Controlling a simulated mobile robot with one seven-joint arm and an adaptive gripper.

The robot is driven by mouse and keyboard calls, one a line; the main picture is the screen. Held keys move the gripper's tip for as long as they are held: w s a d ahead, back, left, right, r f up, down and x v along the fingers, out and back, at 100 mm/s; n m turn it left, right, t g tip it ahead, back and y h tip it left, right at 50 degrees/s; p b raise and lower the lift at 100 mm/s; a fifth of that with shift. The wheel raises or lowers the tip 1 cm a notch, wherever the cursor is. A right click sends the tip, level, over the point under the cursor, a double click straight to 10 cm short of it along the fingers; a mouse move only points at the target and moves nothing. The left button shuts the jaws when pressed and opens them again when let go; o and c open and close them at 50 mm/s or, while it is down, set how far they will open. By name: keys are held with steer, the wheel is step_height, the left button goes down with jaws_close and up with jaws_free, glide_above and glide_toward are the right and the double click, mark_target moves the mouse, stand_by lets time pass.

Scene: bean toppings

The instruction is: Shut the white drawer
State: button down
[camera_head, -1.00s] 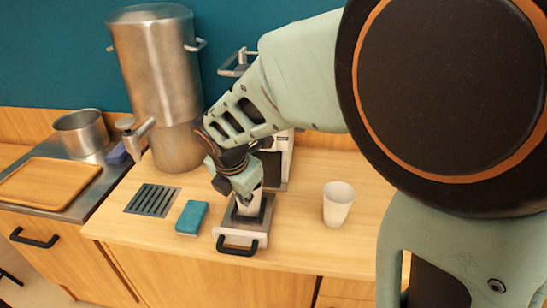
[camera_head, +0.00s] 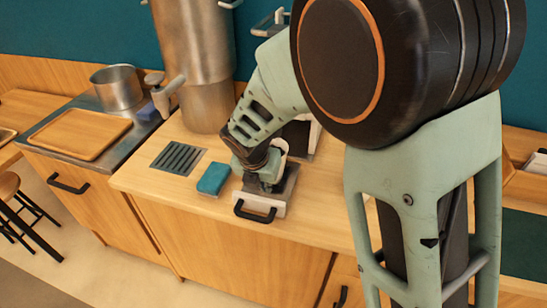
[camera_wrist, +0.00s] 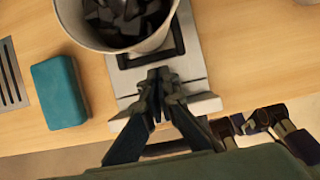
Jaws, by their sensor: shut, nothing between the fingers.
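The white drawer (camera_head: 278,207) is pulled out at the counter's front edge, its black handle (camera_head: 255,213) facing forward. In the wrist view its pale front (camera_wrist: 203,104) and dark inside show below a white cup (camera_wrist: 75,32) holding dark pieces. Whether this cup stands in the drawer or behind it, I cannot tell. My gripper (camera_head: 268,186) is shut and empty, pointing down over the drawer just behind its front panel. In the wrist view the closed fingertips (camera_wrist: 160,80) are over the drawer. Whether they touch it is unclear.
A blue sponge (camera_head: 213,178) lies just left of the drawer, beside a dark drain grate (camera_head: 178,158). A tall metal urn (camera_head: 195,60) stands behind. A wooden tray (camera_head: 80,133) and metal pot (camera_head: 118,87) are further left. My arm hides the counter to the right.

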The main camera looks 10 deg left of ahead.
steer(key=shift+w+f, duration=0.3)
steer(key=shift+f, duration=0.35)
